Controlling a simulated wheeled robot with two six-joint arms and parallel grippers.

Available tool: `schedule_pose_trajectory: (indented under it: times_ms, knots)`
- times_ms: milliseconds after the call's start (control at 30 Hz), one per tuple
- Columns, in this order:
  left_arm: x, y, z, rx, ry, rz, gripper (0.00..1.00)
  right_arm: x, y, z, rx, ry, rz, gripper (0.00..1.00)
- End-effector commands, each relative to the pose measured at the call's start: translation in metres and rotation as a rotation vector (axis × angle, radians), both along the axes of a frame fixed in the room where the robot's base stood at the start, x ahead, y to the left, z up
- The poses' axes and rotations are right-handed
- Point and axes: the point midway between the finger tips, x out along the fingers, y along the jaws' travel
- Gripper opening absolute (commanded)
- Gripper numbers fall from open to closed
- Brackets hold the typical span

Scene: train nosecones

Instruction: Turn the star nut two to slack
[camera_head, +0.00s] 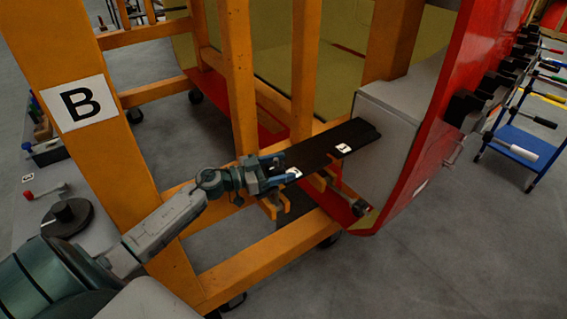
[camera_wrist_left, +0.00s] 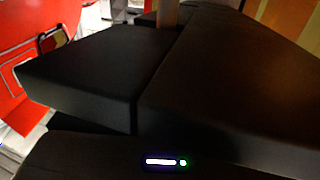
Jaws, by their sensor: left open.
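I cannot make out a star nut with a readable number two. A dark knob-like part (camera_head: 361,208) shows at the red shell's lower edge in the head view, too small to identify. My left gripper (camera_head: 283,170) is open at the near end of a flat black bar (camera_head: 335,148) that runs to a grey block. Whether its jaws touch the bar is unclear. In the left wrist view, large dark blocks (camera_wrist_left: 90,70) fill most of the picture, and no nut stands out. The right gripper does not show.
An orange frame (camera_head: 236,80) with sign B (camera_head: 82,103) stands around my left arm. The red shell (camera_head: 455,110) is at right, with a blue tool cart (camera_head: 512,145) beyond. A grey bench (camera_head: 25,225) is at left. Floor is clear at bottom right.

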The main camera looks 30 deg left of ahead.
Motion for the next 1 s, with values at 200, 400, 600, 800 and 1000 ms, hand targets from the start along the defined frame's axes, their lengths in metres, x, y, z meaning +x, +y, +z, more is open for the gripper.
schedule_pose_trajectory:
  times_ms: [200,400,600,800,1000]
  knots:
    - [0.008,-0.007,0.0,-0.002,0.001,0.001,0.68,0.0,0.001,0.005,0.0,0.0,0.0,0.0]
    - [0.009,-0.007,-0.001,0.0,0.002,0.0,0.68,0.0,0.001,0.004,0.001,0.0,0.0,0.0]
    - [0.009,-0.007,0.0,0.0,0.001,0.0,0.42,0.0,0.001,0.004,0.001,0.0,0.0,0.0]
    - [0.009,-0.007,0.0,0.0,0.001,0.001,0.23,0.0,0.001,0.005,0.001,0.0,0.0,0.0]
    - [0.009,-0.007,0.003,-0.002,0.0,0.022,0.23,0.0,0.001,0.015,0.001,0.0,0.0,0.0]
